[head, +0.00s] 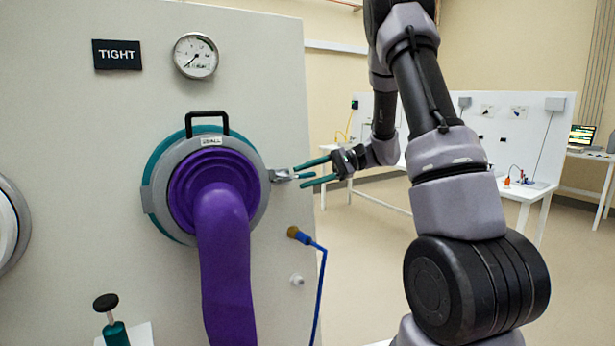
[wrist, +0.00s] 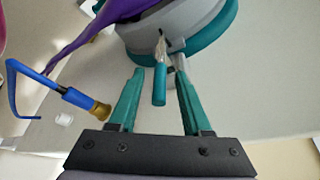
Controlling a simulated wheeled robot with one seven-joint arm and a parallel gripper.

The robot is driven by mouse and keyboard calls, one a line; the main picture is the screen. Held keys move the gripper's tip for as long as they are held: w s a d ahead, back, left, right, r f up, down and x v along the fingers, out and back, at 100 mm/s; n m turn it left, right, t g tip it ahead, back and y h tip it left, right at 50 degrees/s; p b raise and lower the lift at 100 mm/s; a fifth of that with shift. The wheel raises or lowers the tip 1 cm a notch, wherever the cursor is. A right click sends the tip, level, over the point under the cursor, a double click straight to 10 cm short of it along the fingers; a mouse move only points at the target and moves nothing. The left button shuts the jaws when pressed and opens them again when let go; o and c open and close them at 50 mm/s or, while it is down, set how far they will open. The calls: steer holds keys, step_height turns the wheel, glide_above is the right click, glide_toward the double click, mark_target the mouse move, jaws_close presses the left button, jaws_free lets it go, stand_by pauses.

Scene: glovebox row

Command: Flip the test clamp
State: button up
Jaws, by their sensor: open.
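The test clamp (head: 280,175) is a small grey metal latch on the right side of the round port's grey ring. In the wrist view its teal-gripped lever (wrist: 160,86) points back toward my gripper. My gripper (head: 299,177) is open just right of the clamp. In the wrist view its two teal fingers (wrist: 160,75) lie on either side of the lever, with gaps showing on both sides. Whether the lever is level in depth with the fingers is hard to tell. The port ring (head: 258,205) carries a purple glove (head: 222,250) and a black handle (head: 207,117) on top.
A pressure gauge (head: 196,55) and a "TIGHT" sign (head: 117,54) are on the panel above. A blue hose with a brass end (head: 296,233) hangs below the clamp, and a white knob (head: 297,280) is lower. A black-topped teal plunger (head: 112,320) stands lower left. Open floor lies right of the panel.

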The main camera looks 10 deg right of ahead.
jaws_close()
stand_by(1.4)
